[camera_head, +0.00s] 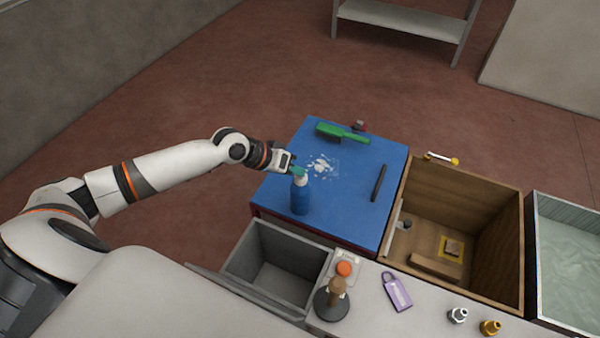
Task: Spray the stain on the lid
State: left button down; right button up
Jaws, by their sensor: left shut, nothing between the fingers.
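A blue spray bottle (300,196) with a white neck and green head stands upright on the blue lid (345,220). A white splattered stain (321,166) lies on the lid just behind the bottle. My left gripper (291,168) is at the bottle's green head, coming in from the left. Its fingers are shut with nothing between them; whether they touch the head I cannot tell. My right gripper is not in view.
A green brush (342,132) and a dark bar (378,183) lie on the lid. A grey bin (312,255), an open wooden box (505,240) and a water tank (540,270) stand nearby.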

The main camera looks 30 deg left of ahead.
pick_arm(q)
jog(key=shift+s+f, duration=0.3)
jog(key=shift+f, duration=0.2)
jog(key=shift+s+f, duration=0.25)
jog(key=shift+f, duration=0.25)
jog(key=r+p, duration=0.5)
jog(key=r, duration=0.1)
jog(key=shift+w+a+p, duration=0.15)
jog(key=shift+w+p, duration=0.25)
jog(key=shift+r, duration=0.25)
